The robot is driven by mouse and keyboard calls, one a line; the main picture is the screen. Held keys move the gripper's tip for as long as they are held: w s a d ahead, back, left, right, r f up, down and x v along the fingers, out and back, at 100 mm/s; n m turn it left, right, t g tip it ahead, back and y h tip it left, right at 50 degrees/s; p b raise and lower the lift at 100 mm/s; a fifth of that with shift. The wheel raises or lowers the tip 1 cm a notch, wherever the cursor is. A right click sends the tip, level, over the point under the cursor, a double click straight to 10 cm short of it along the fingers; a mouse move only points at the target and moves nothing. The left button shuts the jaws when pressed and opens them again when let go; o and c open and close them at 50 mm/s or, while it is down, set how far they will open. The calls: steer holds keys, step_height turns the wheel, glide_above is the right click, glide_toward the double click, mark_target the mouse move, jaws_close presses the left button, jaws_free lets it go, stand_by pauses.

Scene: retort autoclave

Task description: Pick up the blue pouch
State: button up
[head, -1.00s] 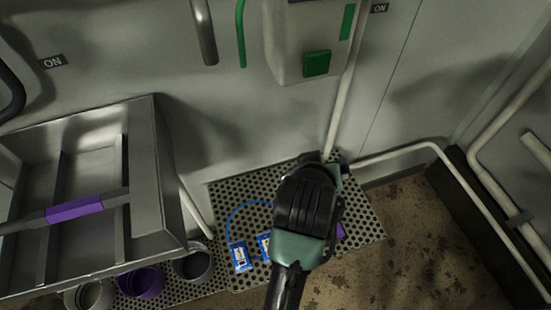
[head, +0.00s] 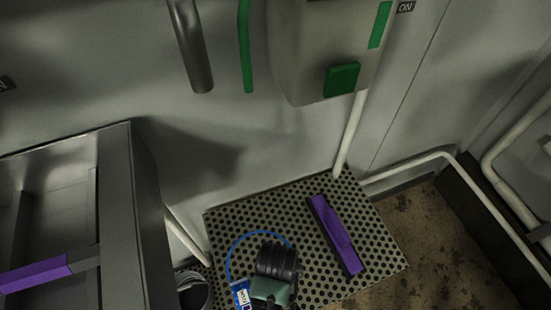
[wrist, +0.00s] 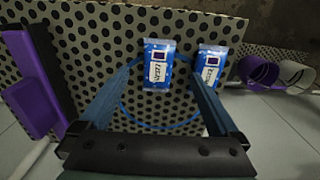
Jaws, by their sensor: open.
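Two blue pouches with white labels lie on a perforated plate (wrist: 90,50). In the wrist view, one blue pouch (wrist: 158,66) is ahead of my gripper (wrist: 163,72), in the gap between its fingers. The other blue pouch (wrist: 208,66) is just right of it, partly behind the right finger. My gripper is open and empty. A thin blue loop (wrist: 150,127) is on the plate around the near part of the gap. In the head view, one blue pouch (head: 241,294) shows beside my arm; my arm hides the other and the fingertips.
A purple-and-black tool (head: 335,235) lies on the plate, right of my arm. A metal bin (head: 150,220) stands left, with a grey cup (head: 194,291) by it. Purple and white cups show in the wrist view. A box with a green button (head: 342,79) hangs on the wall.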

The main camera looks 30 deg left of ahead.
step_height(320, 180, down, 6)
steer(key=shift+w+r+b, duration=0.1)
steer(key=shift+r+b, duration=0.15)
steer(key=shift+b, duration=0.6)
steer(key=c, duration=1.5)
